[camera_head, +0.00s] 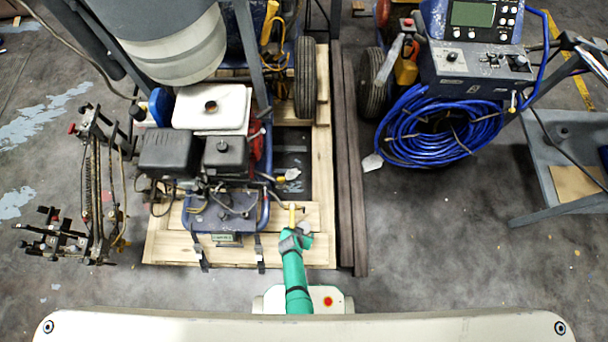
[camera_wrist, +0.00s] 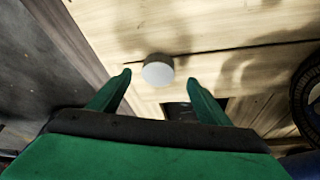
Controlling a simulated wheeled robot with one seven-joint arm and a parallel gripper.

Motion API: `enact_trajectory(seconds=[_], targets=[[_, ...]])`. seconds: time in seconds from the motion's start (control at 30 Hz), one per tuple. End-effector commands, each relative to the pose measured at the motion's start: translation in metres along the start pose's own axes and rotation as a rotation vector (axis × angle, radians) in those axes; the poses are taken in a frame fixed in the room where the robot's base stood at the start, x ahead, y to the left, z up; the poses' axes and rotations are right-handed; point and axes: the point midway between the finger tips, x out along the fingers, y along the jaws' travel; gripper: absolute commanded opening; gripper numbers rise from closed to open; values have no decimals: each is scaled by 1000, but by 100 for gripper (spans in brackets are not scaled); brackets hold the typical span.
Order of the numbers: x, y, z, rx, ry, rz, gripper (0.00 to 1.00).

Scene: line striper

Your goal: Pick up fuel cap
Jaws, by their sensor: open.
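The fuel cap (camera_wrist: 158,70) is a small, round, pale grey disc on the wooden pallet boards. In the wrist view it appears between the tips of my gripper (camera_wrist: 159,79), with a gap visible on each side. The two green fingers are spread open and hold nothing. I cannot tell how far above the boards the tips are. In the head view my green arm reaches from the bottom to my gripper (camera_head: 297,236) over the front right of the pallet. The cap is hard to make out there.
The line striper's engine has a white fuel tank (camera_head: 226,97) with an uncapped dark opening. The wooden pallet (camera_head: 321,180) carries the machine; a dark beam (camera_head: 352,170) runs along its right side. A coiled blue hose (camera_head: 436,130) hangs farther right. Floor between hose and table is clear.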

Motion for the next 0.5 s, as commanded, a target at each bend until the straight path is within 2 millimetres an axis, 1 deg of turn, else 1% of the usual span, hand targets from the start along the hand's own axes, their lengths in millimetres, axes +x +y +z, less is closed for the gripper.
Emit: enact_trajectory(seconds=[0.3,0.5], targets=[[30,3,-6,5,0,3,71],[42,3,-6,4,2,2,71]])
